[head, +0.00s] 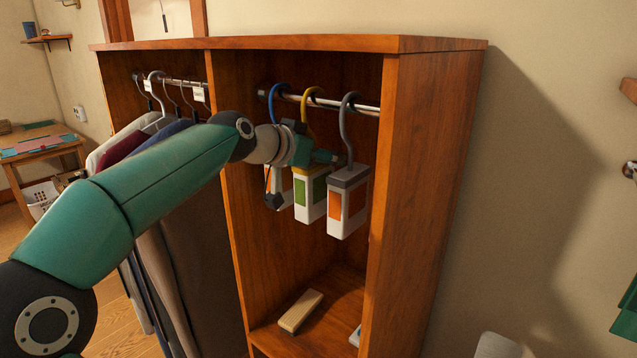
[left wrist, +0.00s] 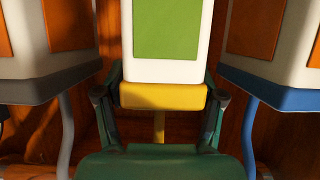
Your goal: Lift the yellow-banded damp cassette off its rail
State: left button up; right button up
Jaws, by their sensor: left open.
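The yellow-banded cassette (head: 312,192) is white with a green panel and hangs by a yellow hook from the metal rail (head: 364,108) inside the cabinet. In the left wrist view, which looks upside down, its yellow band (left wrist: 163,96) and green panel show large and close. My left gripper (head: 322,157) reaches in from the left at band height. In the wrist view its fingers (left wrist: 162,88) are open, one on each side of the yellow band. I cannot tell whether they touch it. My right gripper is not in view.
A grey-banded cassette (head: 347,203) with an orange panel hangs close on the right. A blue-hooked cassette (left wrist: 270,45) hangs close on the other side. Clothes (head: 127,146) hang in the left compartment.

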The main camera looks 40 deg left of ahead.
pick_arm(q)
grip_shut()
jog(key=shift+r, duration=0.1)
jog(key=shift+r, duration=0.1)
dwell(0.4)
